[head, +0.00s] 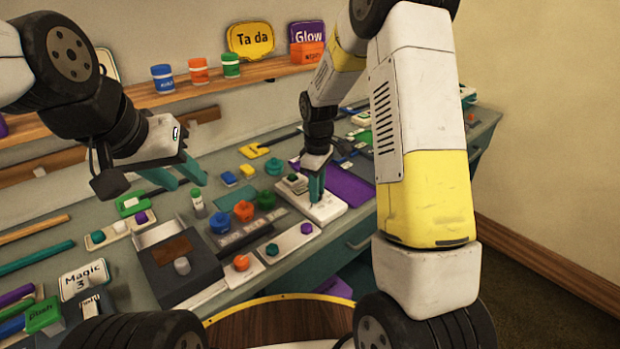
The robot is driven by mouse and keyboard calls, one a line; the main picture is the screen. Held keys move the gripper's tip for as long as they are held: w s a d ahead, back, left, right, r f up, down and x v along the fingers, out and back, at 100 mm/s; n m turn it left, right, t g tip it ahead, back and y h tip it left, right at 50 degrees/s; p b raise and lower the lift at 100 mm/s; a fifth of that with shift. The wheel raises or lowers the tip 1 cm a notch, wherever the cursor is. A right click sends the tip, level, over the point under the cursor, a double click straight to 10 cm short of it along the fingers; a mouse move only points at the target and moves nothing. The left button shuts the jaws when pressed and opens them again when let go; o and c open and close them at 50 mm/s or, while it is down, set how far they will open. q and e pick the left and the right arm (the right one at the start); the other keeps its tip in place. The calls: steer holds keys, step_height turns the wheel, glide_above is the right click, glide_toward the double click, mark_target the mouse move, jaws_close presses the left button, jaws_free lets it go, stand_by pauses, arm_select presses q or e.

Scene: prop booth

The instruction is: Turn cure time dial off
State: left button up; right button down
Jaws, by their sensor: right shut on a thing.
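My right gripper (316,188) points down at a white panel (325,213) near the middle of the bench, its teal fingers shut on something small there. The fingers hide what they hold; it may be a dial, but I cannot read a cure time label. A dark green knob (293,178) shows on the panel just left of the fingers. My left gripper (182,178) is open and empty, held above the bench on the left, with its teal fingers apart.
Blue (220,222), orange (243,210) and green (265,200) knobs sit beside the panel. A shelf (190,92) with jars runs behind.

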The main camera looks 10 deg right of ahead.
steer(key=m, duration=1.3)
steer(key=shift+w+r+m, duration=0.1)
steer(key=shift+m, duration=0.2)
stand_by(0.4)
steer(key=c, duration=1.1)
jaws_free()
step_height(320, 180, up, 7)
steer(key=shift+r, duration=0.35)
